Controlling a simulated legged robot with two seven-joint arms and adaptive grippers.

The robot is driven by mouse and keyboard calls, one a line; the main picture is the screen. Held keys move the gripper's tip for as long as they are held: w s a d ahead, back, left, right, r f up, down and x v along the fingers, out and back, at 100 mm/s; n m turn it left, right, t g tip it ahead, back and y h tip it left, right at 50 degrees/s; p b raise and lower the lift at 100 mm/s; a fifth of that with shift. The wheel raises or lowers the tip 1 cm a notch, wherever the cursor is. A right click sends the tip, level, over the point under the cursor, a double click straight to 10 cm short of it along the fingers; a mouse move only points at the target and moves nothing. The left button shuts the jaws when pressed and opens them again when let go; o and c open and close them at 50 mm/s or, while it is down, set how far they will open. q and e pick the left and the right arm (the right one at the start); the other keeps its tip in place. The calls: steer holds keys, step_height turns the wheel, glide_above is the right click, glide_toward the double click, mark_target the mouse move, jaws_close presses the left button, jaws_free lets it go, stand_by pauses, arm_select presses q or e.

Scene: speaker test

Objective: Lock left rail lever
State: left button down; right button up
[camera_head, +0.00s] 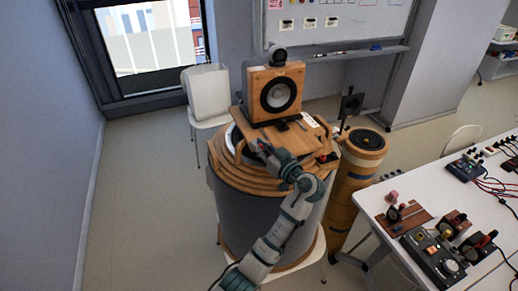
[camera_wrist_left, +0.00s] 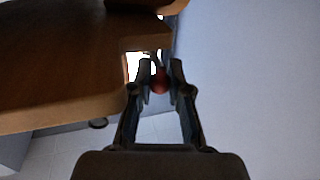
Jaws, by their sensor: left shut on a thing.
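A speaker in a wooden box (camera_head: 258,108) with a round dark cone stands on a wooden platform (camera_head: 305,138) on top of a large round drum. My left gripper (camera_head: 256,146) is at the left front of this platform. In the left wrist view, its fingers (camera_wrist_left: 160,80) are shut on a red ball knob (camera_wrist_left: 160,84), which looks like the left rail lever's end. The knob is beside the wooden edge (camera_wrist_left: 95,110). The lever's shaft is mostly hidden, so its angle cannot be told. Another red knob (camera_head: 323,158) shows at the platform's right side. My right gripper is not in view.
A slimmer wooden drum (camera_head: 352,178) stands to the right of the large one. A white table (camera_head: 375,207) with control boxes and cables is at the right. A white chair (camera_head: 207,95) stands behind at the left. The floor at the left (camera_head: 150,200) is clear.

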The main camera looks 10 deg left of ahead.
arm_select(q)
steer(key=shift+f+g, duration=0.4)
steer(key=shift+f, duration=0.1)
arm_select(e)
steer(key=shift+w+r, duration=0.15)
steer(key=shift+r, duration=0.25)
arm_select(q)
steer(key=c, duration=1.1)
jaws_free()
steer(key=shift+w+d+r+y, duration=0.1)
steer(key=shift+w+d+y, duration=0.1)
steer(key=shift+y, duration=0.1)
steer(key=shift+s+d, duration=0.1)
steer(key=shift+v, duration=5.8)
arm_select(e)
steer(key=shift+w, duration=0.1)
